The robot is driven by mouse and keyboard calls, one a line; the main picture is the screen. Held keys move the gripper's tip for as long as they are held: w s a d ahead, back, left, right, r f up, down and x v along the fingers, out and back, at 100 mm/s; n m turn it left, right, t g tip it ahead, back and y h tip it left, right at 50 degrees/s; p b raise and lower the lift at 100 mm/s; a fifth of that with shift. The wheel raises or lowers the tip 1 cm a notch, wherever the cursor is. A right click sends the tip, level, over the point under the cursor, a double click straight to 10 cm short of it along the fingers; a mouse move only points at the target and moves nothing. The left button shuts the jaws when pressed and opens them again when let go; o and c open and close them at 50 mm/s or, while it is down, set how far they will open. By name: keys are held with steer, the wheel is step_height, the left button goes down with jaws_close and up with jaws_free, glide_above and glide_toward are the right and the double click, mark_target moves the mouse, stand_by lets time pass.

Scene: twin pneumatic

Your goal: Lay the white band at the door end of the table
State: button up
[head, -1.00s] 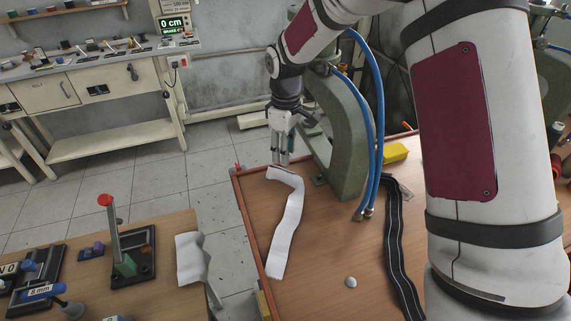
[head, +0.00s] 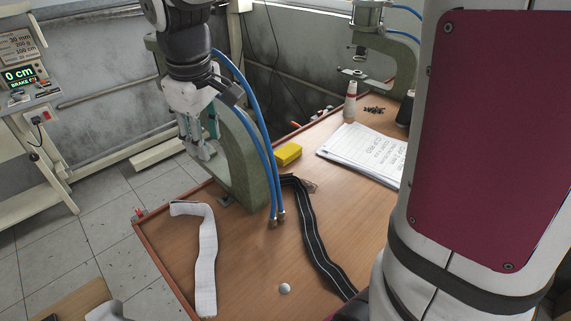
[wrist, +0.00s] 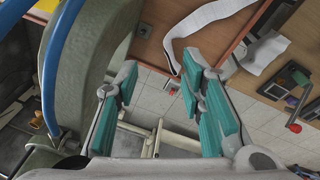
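The white band (head: 207,255) lies lengthwise on the wooden table (head: 252,240), along its left side. Its far end bends left toward the table's edge. The band also shows at the top of the wrist view (wrist: 205,18). My gripper (head: 207,152) is above and beyond the band's far end, in front of the green press frame (head: 238,165), apart from the band. In the wrist view my gripper (wrist: 158,75) has its teal-padded fingers spread with nothing between them.
Blue hoses (head: 262,150) hang by the press. A second white strip (wrist: 262,54) lies on the neighbouring bench. The table's middle is mostly clear.

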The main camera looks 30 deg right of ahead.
steer(key=s+d+r+m+t, duration=0.1)
steer(key=s+d+r+m, duration=0.1)
steer(key=s, duration=0.8)
steer(key=s+d+r+m+t, duration=0.2)
steer(key=s+d+m, duration=0.1)
steer(key=s, duration=0.7)
steer(key=shift+r+m, duration=0.15)
steer(key=shift+m, duration=0.75)
